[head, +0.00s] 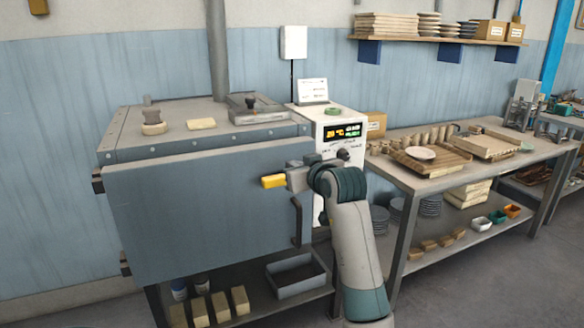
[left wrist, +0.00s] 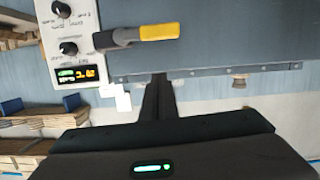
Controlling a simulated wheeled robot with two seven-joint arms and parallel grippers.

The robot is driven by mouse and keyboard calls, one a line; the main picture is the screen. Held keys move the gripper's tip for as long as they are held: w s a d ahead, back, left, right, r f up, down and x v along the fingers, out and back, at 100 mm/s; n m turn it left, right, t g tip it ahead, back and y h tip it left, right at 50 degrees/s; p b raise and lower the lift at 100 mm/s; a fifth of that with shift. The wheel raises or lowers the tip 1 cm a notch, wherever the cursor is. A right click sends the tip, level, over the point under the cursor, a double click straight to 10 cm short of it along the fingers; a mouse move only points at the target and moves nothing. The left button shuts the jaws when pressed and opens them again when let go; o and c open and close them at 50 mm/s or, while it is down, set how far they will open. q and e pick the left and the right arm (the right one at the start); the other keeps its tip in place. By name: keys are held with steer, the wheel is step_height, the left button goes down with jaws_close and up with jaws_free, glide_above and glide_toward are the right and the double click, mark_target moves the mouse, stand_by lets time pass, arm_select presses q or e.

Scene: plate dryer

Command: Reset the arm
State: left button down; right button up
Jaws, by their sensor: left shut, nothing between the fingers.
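My left arm reaches up in front of the dryer's right side in the head view. Its wrist hides most of the left gripper there. In the left wrist view my left gripper (left wrist: 158,84) is shut and empty, with dark fingers close together. The dryer door (head: 205,210) is a large blue-grey panel that looks closed. A lever with a yellow grip (head: 273,181) lies about level at the door's upper right. It also shows in the left wrist view (left wrist: 158,32), apart from the fingers. My right gripper is not in view.
The white control box (head: 340,155) with a lit display stands right of the dryer. A dark vertical handle (head: 297,222) is on the door's right edge. A workbench (head: 400,178) with pottery stands to the right. A grey bin (head: 296,279) sits on the shelf below.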

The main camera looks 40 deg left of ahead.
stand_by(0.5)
